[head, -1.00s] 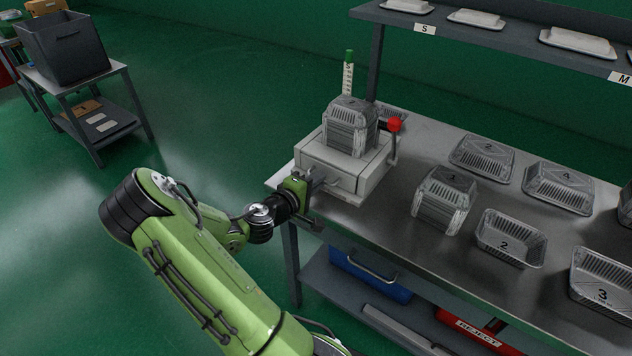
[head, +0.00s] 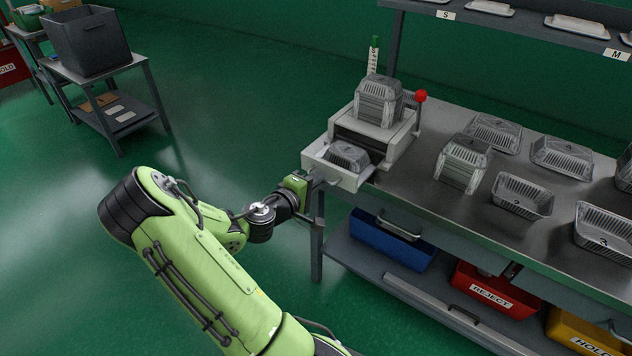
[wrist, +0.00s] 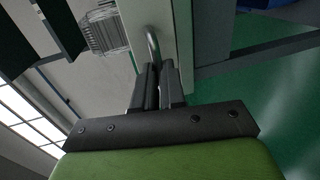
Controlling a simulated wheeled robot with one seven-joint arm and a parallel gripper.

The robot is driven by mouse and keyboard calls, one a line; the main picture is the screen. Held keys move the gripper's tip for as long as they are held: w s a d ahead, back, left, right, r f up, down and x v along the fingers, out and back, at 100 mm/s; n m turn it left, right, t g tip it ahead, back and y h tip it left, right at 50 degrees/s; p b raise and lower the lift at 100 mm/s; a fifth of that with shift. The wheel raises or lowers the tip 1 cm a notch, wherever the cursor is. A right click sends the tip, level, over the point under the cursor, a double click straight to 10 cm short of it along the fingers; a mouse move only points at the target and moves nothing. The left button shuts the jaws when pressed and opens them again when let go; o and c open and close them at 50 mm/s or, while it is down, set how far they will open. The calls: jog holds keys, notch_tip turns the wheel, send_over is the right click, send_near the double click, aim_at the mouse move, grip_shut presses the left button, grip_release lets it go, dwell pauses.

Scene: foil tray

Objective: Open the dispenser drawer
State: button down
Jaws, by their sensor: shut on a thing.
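The dispenser (head: 391,138) is a pale box on the steel table with a stack of foil trays (head: 379,98) on top and a red-knobbed lever (head: 421,97) on its right. Its drawer (head: 347,180) is pulled out toward me, with a foil tray (head: 345,155) lying in it. My gripper (head: 318,182) is at the drawer's front. In the wrist view my gripper (wrist: 158,88) is shut on the curved metal drawer handle (wrist: 152,42). The foil tray in the drawer also shows in the wrist view (wrist: 104,35).
Several foil trays (head: 522,195) stand on the table to the right. A blue bin (head: 388,243) and a red reject bin (head: 490,290) are on the lower shelf. Open green floor (head: 220,120) lies left of the table.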

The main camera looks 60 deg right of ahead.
jog(key=shift+a, duration=0.1)
jog(key=c, duration=1.2)
grip_release()
jog(key=p+v, duration=0.2)
jog(key=v, duration=1.3)
jog(key=shift+a+p, duration=0.3)
jog(key=shift+r, duration=0.1)
